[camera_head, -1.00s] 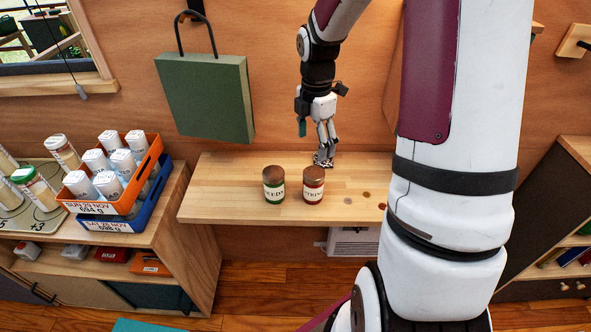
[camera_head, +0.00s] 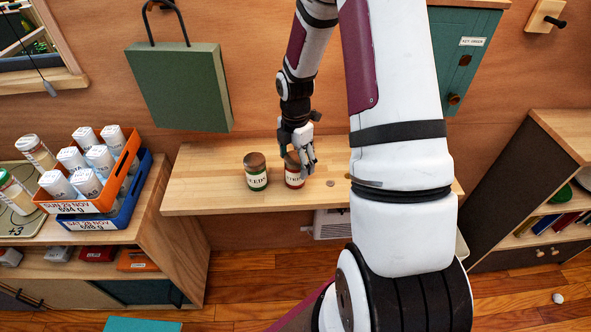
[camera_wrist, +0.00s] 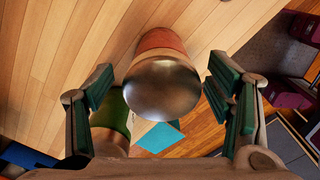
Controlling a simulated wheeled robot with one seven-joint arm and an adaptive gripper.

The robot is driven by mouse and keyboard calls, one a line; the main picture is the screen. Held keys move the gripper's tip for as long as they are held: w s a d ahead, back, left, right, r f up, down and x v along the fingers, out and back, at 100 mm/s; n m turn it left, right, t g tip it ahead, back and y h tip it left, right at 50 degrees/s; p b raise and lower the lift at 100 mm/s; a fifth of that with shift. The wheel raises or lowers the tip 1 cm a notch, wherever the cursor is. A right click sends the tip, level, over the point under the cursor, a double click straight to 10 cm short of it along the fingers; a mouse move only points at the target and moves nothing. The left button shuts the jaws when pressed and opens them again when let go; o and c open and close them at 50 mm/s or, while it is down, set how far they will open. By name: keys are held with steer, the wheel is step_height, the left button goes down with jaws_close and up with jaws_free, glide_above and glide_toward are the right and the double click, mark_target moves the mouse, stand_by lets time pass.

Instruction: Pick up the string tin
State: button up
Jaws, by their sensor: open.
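The string tin (camera_head: 293,171), red with a brown lid and a pale label partly hidden by my gripper, stands upright on the wooden shelf. In the wrist view its shiny round lid (camera_wrist: 162,88) lies between my two open fingers, with a gap on each side. My gripper (camera_head: 306,160) is at the tin's upper part in the head view; the wrist view shows its green-padded fingers (camera_wrist: 165,88) apart. The green tin (camera_head: 256,172), labelled with letters ending "EEDS", stands just left of the red one. It also shows by the left finger in the wrist view (camera_wrist: 110,112).
The wooden shelf (camera_head: 208,175) is clear left of the tins. A small coin-like disc (camera_head: 330,183) lies right of the red tin. An orange crate (camera_head: 127,165) of white bottles sits on a blue crate (camera_head: 143,182) at the left. A green bag (camera_head: 180,88) hangs behind.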

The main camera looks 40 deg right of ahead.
steer(key=shift+s+f, duration=0.1)
steer(key=shift+f, duration=1.45)
steer(key=c, duration=1.4)
